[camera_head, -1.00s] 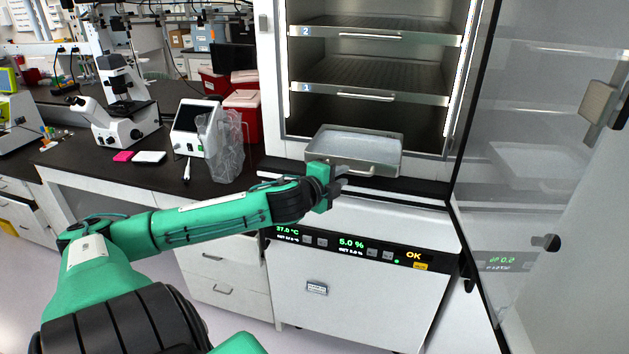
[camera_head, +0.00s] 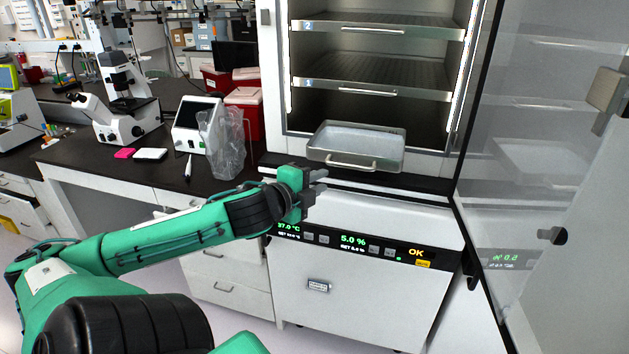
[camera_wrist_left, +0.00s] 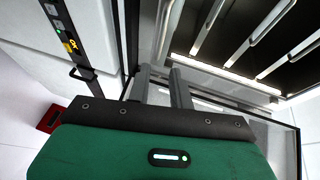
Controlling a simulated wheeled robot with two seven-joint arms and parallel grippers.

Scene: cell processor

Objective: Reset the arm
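My left arm reaches in from the left in the head view. Its green and black gripper (camera_head: 321,180) is in front of the incubator (camera_head: 330,270), just left of and below a metal tray with a front handle (camera_head: 358,152). The gripper is apart from the tray handle. In the left wrist view the two grey fingers (camera_wrist_left: 160,82) stand apart with nothing between them, so the gripper is open and empty. The tray sits at the bottom of the open chamber and sticks out in front. My right gripper is not in view.
The incubator's glass door (camera_head: 540,130) stands open on the right. Two shelves with handles (camera_head: 375,75) are above the tray. On the dark bench at left are a microscope (camera_head: 125,105), a small screen device (camera_head: 197,122), a plastic bag (camera_head: 225,140) and red bins.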

